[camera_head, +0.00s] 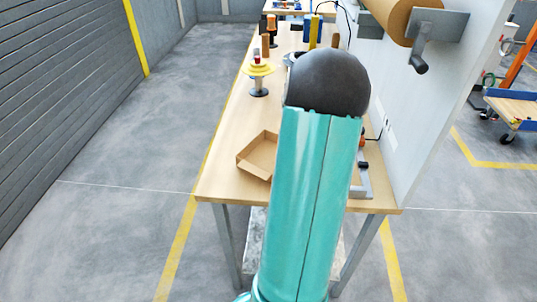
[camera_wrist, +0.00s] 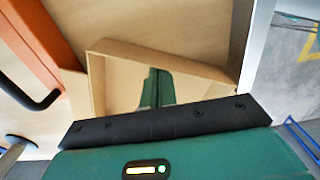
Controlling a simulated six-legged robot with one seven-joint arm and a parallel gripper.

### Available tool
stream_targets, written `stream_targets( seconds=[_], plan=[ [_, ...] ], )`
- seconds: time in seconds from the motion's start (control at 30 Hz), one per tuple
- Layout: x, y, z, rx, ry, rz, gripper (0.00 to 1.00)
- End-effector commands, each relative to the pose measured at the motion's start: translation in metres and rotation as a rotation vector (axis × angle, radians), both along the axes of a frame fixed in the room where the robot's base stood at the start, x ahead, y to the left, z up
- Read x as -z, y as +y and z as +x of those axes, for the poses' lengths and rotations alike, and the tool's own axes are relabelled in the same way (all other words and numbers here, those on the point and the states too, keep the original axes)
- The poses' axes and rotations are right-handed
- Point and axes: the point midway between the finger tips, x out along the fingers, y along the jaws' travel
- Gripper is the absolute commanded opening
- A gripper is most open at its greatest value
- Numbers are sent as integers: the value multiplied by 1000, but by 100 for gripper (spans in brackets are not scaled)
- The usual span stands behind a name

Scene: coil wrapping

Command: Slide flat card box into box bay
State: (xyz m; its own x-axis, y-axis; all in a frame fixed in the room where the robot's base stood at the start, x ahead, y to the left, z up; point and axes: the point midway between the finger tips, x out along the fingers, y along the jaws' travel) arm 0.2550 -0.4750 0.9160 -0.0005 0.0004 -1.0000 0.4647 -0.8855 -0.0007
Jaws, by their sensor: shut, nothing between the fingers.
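The flat card box (camera_head: 256,158) is a shallow, open brown cardboard tray on the near part of the wooden table, just left of my arm. In the wrist view the box (camera_wrist: 205,66) lies ahead of the wrist, its open inside facing the camera. My gripper (camera_wrist: 156,72) shows as two dark green fingers close together, with nothing held. The fingers overlap the inside of the box in the picture; I cannot tell whether they touch it. In the head view my arm hides the gripper and part of the box. I cannot make out the box bay for certain.
The wooden table (camera_head: 222,172) has bare room left of the card box. A grey panel (camera_head: 425,120) with a brown roll (camera_head: 388,18) borders the right. An orange object (camera_wrist: 42,38) lies beside the box.

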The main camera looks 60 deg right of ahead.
Motion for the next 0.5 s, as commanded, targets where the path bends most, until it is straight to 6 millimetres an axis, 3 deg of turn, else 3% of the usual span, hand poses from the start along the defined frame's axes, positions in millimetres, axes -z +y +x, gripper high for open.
stream_targets(
  seconds=[0.3,0.5],
  plan=[
    [0,-45,-85,5,0,-1,0],
    [0,-60,-114,1,1,0,0]
  ],
)
